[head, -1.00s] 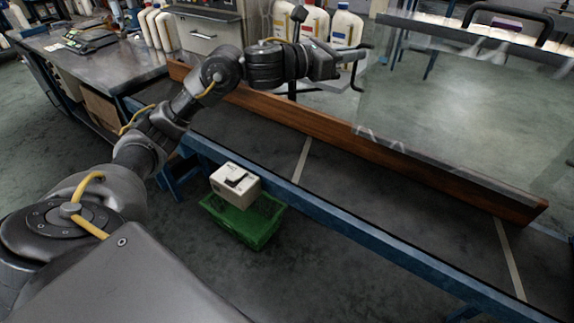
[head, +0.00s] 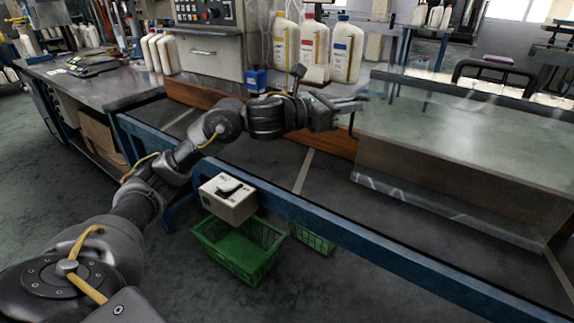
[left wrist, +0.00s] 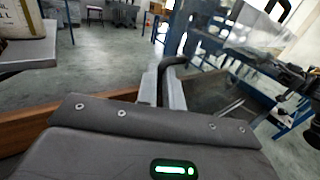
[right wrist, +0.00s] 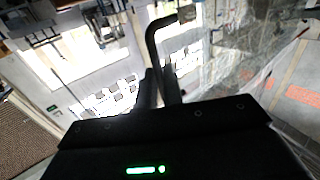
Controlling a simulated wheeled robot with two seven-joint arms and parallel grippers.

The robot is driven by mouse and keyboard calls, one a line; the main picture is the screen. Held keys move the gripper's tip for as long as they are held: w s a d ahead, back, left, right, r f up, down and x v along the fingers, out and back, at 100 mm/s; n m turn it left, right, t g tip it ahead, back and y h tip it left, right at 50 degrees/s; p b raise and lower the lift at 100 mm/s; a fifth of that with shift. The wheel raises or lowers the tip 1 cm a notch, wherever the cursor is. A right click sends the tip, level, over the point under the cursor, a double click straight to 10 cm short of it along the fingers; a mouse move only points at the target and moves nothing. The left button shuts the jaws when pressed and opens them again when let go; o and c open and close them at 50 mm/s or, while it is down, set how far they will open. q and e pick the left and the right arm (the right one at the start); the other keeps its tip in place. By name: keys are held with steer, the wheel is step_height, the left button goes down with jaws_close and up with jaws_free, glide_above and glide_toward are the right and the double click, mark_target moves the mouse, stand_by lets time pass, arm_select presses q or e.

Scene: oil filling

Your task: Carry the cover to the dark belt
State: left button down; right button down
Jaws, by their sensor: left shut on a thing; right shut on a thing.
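The clear cover (head: 450,165) is a see-through box with black handles, on the right of the head view. My left gripper (head: 360,104) is shut on its left black handle; the left wrist view shows the handle (left wrist: 167,78) between the fingers. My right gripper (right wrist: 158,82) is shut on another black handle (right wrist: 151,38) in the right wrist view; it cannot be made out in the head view. The dark belt (head: 328,190) runs behind the blue rail. The cover's lower edge shows against the belt; I cannot tell if they touch.
A blue rail (head: 330,225) edges the belt in front and a wooden board (head: 330,142) behind. A white box with a black switch (head: 228,198) is on the rail above a green crate (head: 240,252). Several jugs (head: 315,50) stand behind.

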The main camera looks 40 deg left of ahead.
mark_target(351, 124)
arm_select(q)
steer(key=shift+s+d+f, duration=0.15)
steer(key=shift+d+f, duration=0.1)
steer(key=shift+d, duration=0.1)
arm_select(e)
steer(key=shift+s+a+f+y, duration=0.1)
steer(key=shift+a+f+y, duration=0.1)
steer(key=shift+a+y, duration=0.15)
